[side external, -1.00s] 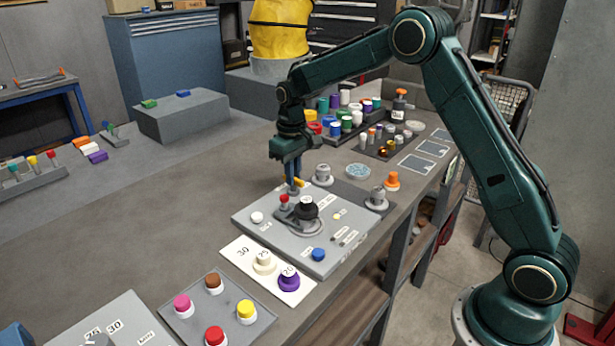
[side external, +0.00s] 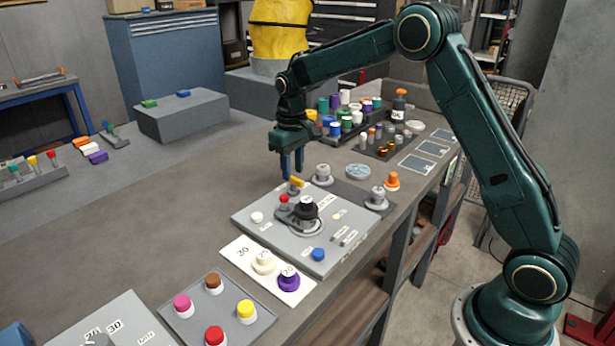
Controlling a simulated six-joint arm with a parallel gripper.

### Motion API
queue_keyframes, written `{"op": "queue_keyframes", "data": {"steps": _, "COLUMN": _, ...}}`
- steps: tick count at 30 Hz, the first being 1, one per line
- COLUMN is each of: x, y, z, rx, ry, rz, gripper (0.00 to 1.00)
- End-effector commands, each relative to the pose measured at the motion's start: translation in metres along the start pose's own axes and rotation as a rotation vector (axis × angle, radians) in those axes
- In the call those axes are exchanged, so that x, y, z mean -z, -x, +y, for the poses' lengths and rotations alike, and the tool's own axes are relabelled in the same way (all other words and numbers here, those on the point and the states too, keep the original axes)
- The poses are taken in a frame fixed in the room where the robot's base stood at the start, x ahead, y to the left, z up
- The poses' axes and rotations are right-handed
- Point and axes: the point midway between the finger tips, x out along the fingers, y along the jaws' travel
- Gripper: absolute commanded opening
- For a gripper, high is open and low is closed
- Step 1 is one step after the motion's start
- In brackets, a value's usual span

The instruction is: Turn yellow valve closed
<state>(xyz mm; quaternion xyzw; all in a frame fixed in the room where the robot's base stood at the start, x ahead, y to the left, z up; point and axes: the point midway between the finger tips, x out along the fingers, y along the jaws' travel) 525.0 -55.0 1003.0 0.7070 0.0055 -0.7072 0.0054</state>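The yellow valve handle (side external: 297,182) sits at the back edge of the grey control panel (side external: 262,236), just behind a red-topped knob (side external: 284,199). The handle is small and slants slightly in the picture; I cannot tell from this whether the valve is open or closed. My gripper (side external: 292,178) points straight down just above and slightly left of the handle. Its two blue fingers are apart, with a gap between them and nothing held.
A black round knob (side external: 306,208) stands close by on the panel. Grey fittings (side external: 322,174) and an orange-topped piece (side external: 392,181) stand to the right. A rack of coloured jars is behind. The bench (side external: 150,215) left of the panel is clear.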

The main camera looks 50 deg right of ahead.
Motion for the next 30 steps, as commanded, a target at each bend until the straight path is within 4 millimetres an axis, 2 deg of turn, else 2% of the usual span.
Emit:
{"op": "queue_keyframes", "data": {"steps": 18, "x": 0.0, "y": 0.098, "z": 0.0, "rx": 0.0, "ry": 0.001, "rz": 0.002, "gripper": 0.33}}
{"op": "queue_keyframes", "data": {"steps": 24, "x": 0.0, "y": 0.115, "z": 0.0, "rx": 0.0, "ry": 0.001, "rz": 0.001, "gripper": 0.33}}
{"op": "queue_keyframes", "data": {"steps": 30, "x": 0.0, "y": 0.119, "z": 0.0, "rx": 0.0, "ry": 0.001, "rz": -0.001, "gripper": 0.33}}
